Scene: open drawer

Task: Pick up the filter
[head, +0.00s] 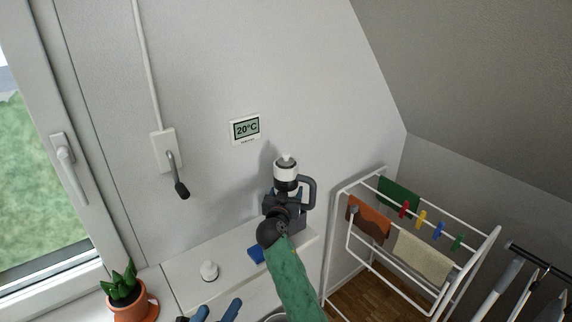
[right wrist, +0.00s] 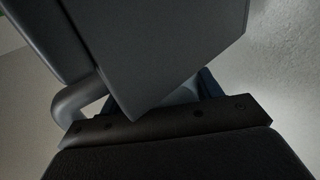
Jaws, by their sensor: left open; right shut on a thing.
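A dark grey thing with a loop handle (head: 312,190) and a white and black top stands up near the wall in the head view. I take it for the filter, though I cannot tell for sure. My right gripper (head: 283,203), at the end of the green-covered arm, is shut on it and partly hides it. In the right wrist view the grey body (right wrist: 165,45) fills the space before the palm, with a bent handle at left; the fingertips are mostly hidden. My left gripper (head: 212,314) shows only blue finger ends at the bottom edge, apart and empty.
A small white object (head: 209,270) and a small blue thing (head: 256,254) lie on the white counter (head: 232,247). A potted plant (head: 131,305) is at the lower left. A drying rack (head: 335,245) with cloths and pegs stands right. A wall lever (head: 177,178) hangs above the counter.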

